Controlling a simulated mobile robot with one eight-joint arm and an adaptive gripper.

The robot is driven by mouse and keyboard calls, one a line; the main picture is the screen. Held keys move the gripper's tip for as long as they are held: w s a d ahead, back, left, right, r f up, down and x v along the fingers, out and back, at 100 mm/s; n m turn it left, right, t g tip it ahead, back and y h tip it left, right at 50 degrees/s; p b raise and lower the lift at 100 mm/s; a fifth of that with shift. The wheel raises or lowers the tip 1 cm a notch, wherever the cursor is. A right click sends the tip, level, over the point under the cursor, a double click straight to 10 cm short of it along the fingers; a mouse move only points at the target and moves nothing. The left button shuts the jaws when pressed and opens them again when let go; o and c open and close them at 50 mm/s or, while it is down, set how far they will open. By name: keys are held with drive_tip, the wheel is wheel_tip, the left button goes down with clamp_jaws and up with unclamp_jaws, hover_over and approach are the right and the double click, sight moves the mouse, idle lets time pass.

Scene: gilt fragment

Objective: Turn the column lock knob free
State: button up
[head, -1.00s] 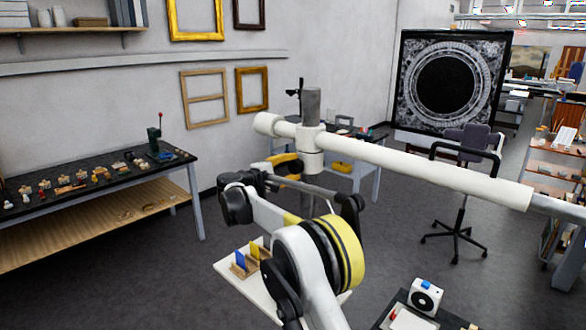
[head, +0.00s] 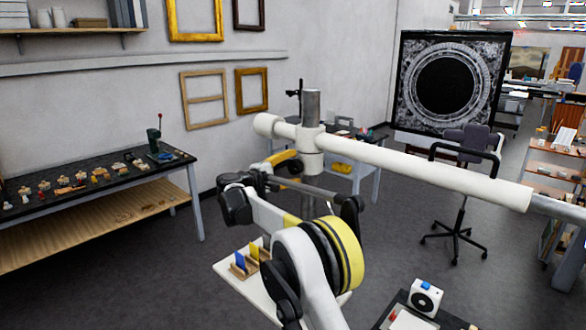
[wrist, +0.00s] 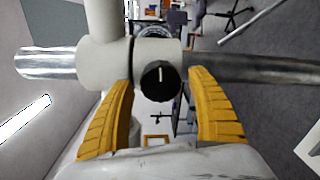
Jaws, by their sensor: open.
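The column lock knob (wrist: 159,81) is a round black knob with a white line standing upright on its face. It sits on a white collar (wrist: 105,64) where white and metal tubes meet, in the wrist view. My gripper (wrist: 162,76) is open, with one yellow finger to the left and one to the right of the knob. Gaps seem to show between knob and fingers. In the head view, the white clamp (head: 312,138) sits on an upright metal column (head: 311,106), and my gripper (head: 284,158) is just left of it.
A long white boom (head: 420,172) runs right from the clamp. A dark workbench (head: 100,182) with small parts stands at left. A white board (head: 230,270) with cards and a small white device (head: 425,297) are low in front. An office chair (head: 462,190) stands at right.

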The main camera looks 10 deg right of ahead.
drive_tip(key=v, duration=1.2)
